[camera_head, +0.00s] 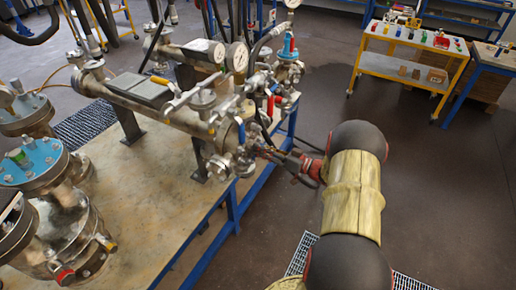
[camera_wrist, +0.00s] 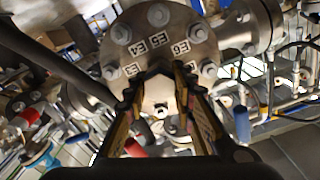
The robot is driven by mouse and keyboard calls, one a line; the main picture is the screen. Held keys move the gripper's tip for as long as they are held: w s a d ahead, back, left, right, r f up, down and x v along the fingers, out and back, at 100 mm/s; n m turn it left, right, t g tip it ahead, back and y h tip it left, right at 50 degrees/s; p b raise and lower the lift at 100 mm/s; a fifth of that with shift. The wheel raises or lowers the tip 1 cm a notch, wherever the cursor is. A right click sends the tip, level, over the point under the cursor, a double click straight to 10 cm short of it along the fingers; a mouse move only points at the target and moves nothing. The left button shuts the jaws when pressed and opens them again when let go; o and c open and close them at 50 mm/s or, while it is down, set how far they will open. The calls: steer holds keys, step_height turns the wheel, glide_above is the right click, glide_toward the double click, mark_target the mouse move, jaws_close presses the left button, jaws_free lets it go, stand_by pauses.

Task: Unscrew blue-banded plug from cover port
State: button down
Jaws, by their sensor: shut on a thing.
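In the wrist view a round metal cover (camera_wrist: 150,30) carries a ring of bolts and labels, of which E3, E4, E5 and E6 are readable. A pale metal plug (camera_wrist: 158,92) shows at its middle. My gripper (camera_wrist: 156,84) has one finger on each side of this plug and is shut on it, face-on to the cover. No blue band can be made out on the plug; the fingers hide its sides. In the head view my gripper (camera_head: 266,151) reaches the near right end of the horizontal vessel (camera_head: 170,112), and the plug cannot be made out there.
Pressure gauges (camera_head: 237,57), valves and pipes crowd above the cover. A blue handle (camera_wrist: 242,125) is right of my fingers in the wrist view. The vessel stands on a worn blue-framed bench (camera_head: 150,195). A yellow trolley (camera_head: 405,67) stands at the back right, with open floor before it.

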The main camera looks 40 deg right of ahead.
steer(key=c, duration=1.4)
jaws_free()
steer(key=v, duration=1.2)
steer(key=shift+c, duration=0.4)
